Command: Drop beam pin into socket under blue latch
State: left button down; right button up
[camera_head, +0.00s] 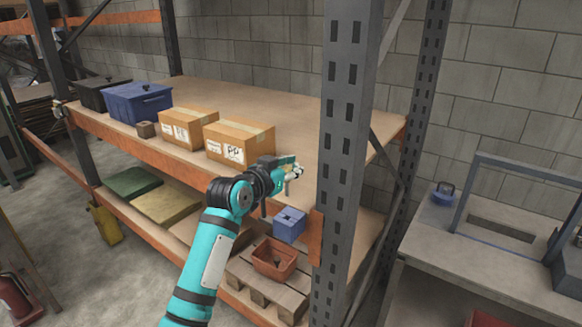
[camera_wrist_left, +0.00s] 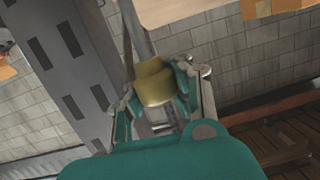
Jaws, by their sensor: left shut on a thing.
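My left gripper (camera_head: 290,172) is in front of the upper shelf's right end, just left of the grey perforated post (camera_head: 345,140). In the left wrist view it is shut on a short, stepped brass-coloured pin (camera_wrist_left: 155,82), held between both fingers. The pin is too small to make out well in the head view. An orange beam end (camera_head: 316,236) meets the post below the gripper. I cannot make out a socket or a blue latch on the post for sure. My right gripper is not in view.
Two cardboard boxes (camera_head: 240,142) and a blue bin (camera_head: 137,101) stand on the upper shelf. Below are a small blue box (camera_head: 290,224) and a red bin (camera_head: 274,258). A grey workbench (camera_head: 470,250) is right of the post. The upper shelf's back is clear.

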aim_at(291, 214)
pick_arm(q)
jog(key=shift+f+b, duration=1.45)
jog(key=shift+f, duration=1.3)
jog(key=shift+p, duration=0.55)
jog(key=shift+f+b, duration=1.8)
jog(key=shift+f, duration=1.05)
jog(key=c, duration=1.2)
grip_release()
jog(key=shift+r, duration=0.1)
jog(key=shift+o, duration=0.2)
